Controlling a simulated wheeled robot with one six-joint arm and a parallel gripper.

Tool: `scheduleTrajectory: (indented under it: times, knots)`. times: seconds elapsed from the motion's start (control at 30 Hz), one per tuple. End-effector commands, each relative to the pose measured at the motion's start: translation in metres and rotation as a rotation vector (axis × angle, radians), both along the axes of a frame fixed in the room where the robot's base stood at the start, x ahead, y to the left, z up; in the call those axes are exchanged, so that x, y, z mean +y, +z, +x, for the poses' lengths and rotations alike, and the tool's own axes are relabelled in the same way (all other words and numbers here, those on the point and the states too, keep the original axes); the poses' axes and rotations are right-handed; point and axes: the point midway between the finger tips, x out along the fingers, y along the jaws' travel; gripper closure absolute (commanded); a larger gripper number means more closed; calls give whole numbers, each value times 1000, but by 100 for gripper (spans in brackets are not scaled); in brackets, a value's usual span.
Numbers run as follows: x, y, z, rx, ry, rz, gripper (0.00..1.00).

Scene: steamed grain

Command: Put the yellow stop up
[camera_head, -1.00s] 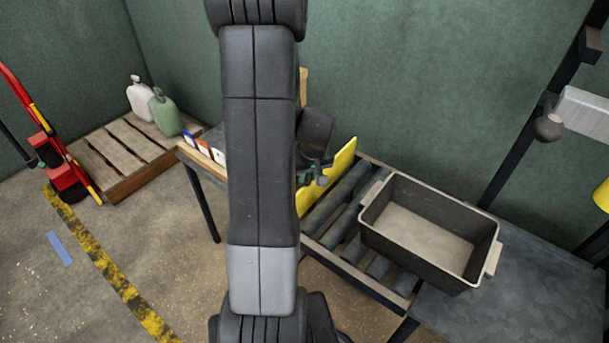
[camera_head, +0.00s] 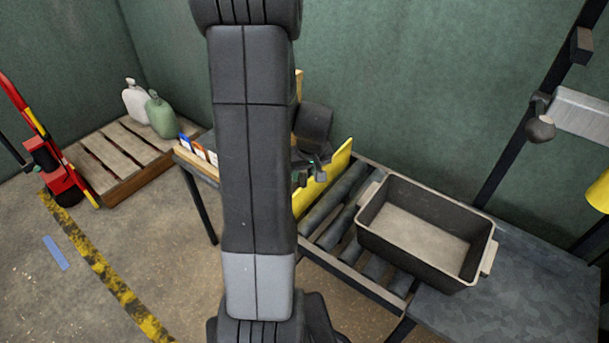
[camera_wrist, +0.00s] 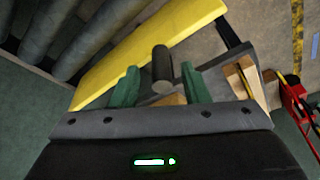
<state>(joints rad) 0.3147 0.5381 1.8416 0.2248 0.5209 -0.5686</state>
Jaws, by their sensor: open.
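The yellow stop (camera_head: 327,180) is a flat yellow plate across the left end of the roller conveyor, standing above the rollers. My arm hides part of it in the head view. In the wrist view the yellow stop (camera_wrist: 150,42) runs diagonally beyond my fingers, with a short dark round bar (camera_wrist: 162,66) beside its edge. My gripper (camera_wrist: 161,86) is open, its two green fingers on either side of the near end of this bar. No finger is seen closed on it. In the head view my gripper (camera_head: 311,172) is right beside the stop, mostly behind my arm.
A dark open bin (camera_head: 420,232) sits at the right end of the rollers (camera_head: 330,217), by a grey table (camera_head: 510,300). Coloured cards (camera_head: 198,150) stand on a small table left of the stop. A pallet with two jugs (camera_head: 160,113) is at the back left.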

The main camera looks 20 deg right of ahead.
Motion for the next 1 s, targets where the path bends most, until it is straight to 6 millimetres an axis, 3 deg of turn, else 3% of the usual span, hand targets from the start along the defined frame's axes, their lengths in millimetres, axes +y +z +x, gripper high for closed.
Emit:
scheduleTrajectory:
  times: [0.2, 0.5, 0.7, 1.0]
  knots:
    - [-2, 48, -12, -5, -2, -1, 59]
    - [-3, 95, -26, -3, -2, 0, 59]
    - [-4, 105, -29, -1, -2, 1, 59]
    - [-4, 105, -30, 0, -2, 1, 59]
